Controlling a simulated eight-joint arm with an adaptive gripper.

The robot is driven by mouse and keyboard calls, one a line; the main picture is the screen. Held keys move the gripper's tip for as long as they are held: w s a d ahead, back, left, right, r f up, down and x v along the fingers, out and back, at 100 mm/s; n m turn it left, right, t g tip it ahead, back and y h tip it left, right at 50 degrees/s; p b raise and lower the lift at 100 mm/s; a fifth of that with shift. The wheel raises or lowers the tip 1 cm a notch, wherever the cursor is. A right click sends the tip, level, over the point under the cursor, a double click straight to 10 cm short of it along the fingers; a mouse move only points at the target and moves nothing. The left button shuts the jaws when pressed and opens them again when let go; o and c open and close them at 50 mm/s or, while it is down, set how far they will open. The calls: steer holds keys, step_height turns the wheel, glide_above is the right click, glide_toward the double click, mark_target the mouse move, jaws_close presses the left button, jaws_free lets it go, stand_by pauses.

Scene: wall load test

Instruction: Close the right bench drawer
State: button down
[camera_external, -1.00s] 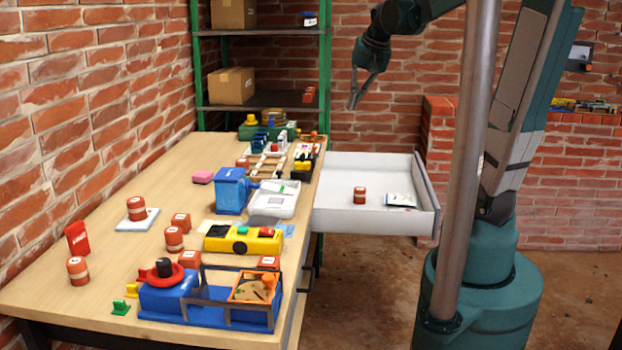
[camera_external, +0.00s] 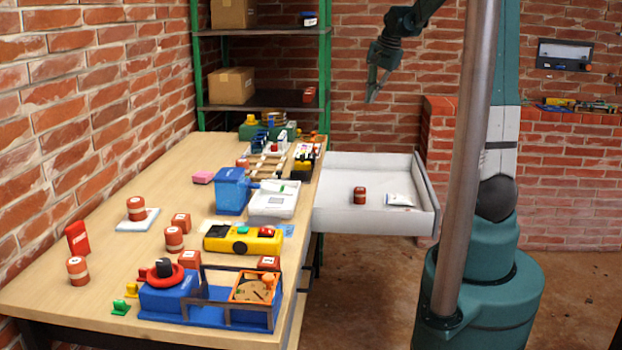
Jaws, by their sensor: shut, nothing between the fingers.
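The bench drawer (camera_external: 376,223) is a white open drawer that sticks far out from the right side of the wooden bench. A small red can (camera_external: 359,195) and a white packet (camera_external: 399,200) lie inside it. My gripper (camera_external: 371,98) is shut and empty. It hangs in the air above the drawer's far side in the picture, apart from it, with the fingers pointing down.
A green-framed shelf (camera_external: 260,108) with boxes stands behind. A grey pole (camera_external: 465,170) stands right of the drawer.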

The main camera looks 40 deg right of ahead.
steer(key=d+f+m+y, duration=0.1)
steer(key=d+f+m, duration=0.35)
steer(key=d, duration=0.75)
steer(key=d+f+m+p, duration=0.1)
steer(key=d+f+m, duration=0.1)
steer(key=d+f, duration=0.7)
steer(key=d+f+m+y, duration=0.1)
steer(key=d+f+m, duration=0.25)
steer(key=d, duration=1.05)
steer(key=s+d+f+m, duration=0.2)
steer(key=s+d+f, duration=0.3)
steer(key=d+f, duration=0.5)
steer(key=shift+s+d+y+p, duration=0.15)
steer(key=shift+s+y+p, duration=0.2)
steer(key=shift+y+p, duration=0.1)
steer(key=shift+f, duration=0.1)
steer(key=w+a+f+b, duration=0.3)
steer(key=w+a+f, duration=0.2)
steer(key=f, duration=0.4)
steer(key=shift+w+a, duration=0.25)
